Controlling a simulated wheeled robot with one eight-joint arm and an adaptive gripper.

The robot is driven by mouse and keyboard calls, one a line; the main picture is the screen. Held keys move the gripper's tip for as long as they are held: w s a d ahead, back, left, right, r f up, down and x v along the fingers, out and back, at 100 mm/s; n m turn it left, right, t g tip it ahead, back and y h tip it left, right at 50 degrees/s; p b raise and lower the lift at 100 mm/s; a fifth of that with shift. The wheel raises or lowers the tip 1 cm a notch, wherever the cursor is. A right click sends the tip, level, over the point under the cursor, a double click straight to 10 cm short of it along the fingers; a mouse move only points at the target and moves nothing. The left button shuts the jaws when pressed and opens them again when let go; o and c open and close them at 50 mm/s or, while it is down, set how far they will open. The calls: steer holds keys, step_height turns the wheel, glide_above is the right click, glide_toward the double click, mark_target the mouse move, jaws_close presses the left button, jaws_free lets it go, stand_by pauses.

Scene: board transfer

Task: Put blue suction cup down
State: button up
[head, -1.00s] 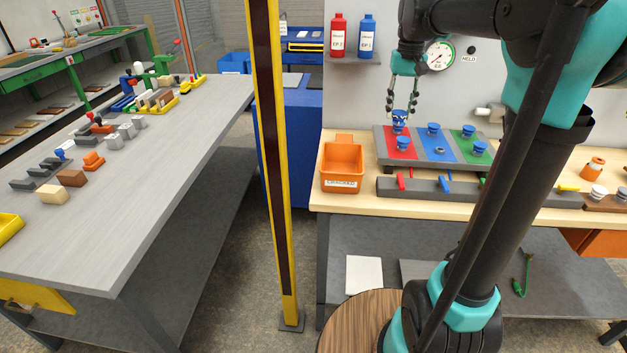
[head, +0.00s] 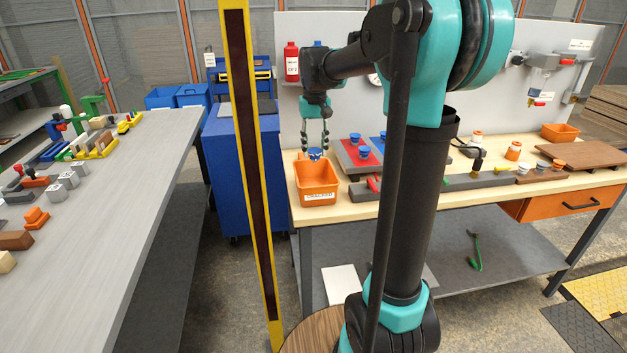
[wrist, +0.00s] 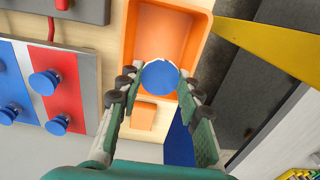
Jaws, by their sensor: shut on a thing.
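My gripper (head: 315,148) is shut on a blue suction cup (head: 315,154), which has a white lower part. It hangs at the back edge of an orange bin (head: 318,196) with a white label, seen in the head view. In the wrist view the gripper's fingers (wrist: 160,85) flank the round blue top of the cup (wrist: 160,77). There the cup overlaps the end of the orange bin (wrist: 172,32); its height above the bin is hard to tell.
A grey board (head: 341,148) with coloured panels and several other blue suction cups stands right of the bin; it also shows in the wrist view (wrist: 91,65). A yellow post (head: 246,150) stands left of the workbench (head: 300,213). A blue cabinet (head: 229,175) is beside the bench.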

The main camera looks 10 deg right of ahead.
step_height(320, 180, down, 11)
stand_by(0.4)
steer(key=o, duration=1.3)
steer(key=shift+f, duration=0.1)
steer(key=shift+c, duration=0.2)
step_height(320, 180, up, 12)
steer(key=shift+r, duration=0.15)
